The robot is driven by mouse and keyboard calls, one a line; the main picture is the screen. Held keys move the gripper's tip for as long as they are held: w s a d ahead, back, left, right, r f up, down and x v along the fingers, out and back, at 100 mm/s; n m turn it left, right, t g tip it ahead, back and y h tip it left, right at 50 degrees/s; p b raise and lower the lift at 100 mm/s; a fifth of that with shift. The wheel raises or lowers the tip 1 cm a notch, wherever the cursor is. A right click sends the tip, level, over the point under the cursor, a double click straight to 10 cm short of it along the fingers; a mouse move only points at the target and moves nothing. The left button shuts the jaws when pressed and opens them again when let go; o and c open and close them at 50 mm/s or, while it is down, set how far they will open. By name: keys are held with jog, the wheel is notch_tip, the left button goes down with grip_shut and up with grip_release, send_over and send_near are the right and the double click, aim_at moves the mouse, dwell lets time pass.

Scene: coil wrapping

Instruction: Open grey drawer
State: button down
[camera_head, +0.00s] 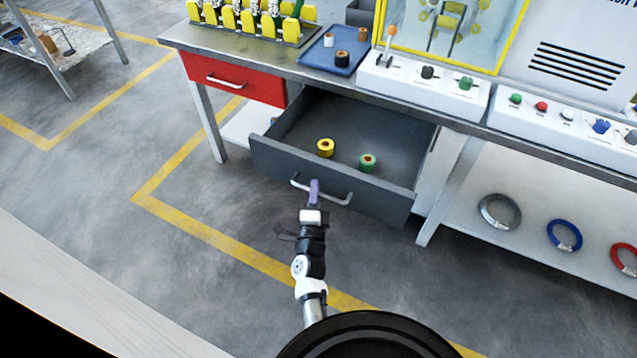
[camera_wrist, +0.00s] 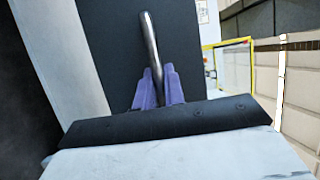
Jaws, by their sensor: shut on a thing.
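The grey drawer (camera_head: 270,160) is pulled out from under the workbench, and its inside shows in the head view. A yellow tape roll (camera_head: 325,148) and a green tape roll (camera_head: 367,162) lie in it. My gripper (camera_head: 314,188) is at the middle of the drawer's metal handle (camera_head: 338,198). In the wrist view, the purple fingers of my gripper (camera_wrist: 158,88) are shut on the handle bar (camera_wrist: 149,40), with the dark drawer front (camera_wrist: 115,50) behind it. The parts of the handle between the fingers are hidden.
A closed red drawer (camera_head: 235,80) is left of the grey one. The bench top holds a blue tray (camera_head: 335,55) and control boxes (camera_head: 425,85). A lower shelf (camera_head: 530,215) at right holds coloured rings. Open floor lies before the drawer.

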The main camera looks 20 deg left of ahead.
jog(key=shift+s, duration=0.55)
jog(key=c, duration=1.5)
grip_release()
jog(key=shift+s+f, duration=0.1)
jog(key=shift+s, duration=0.05)
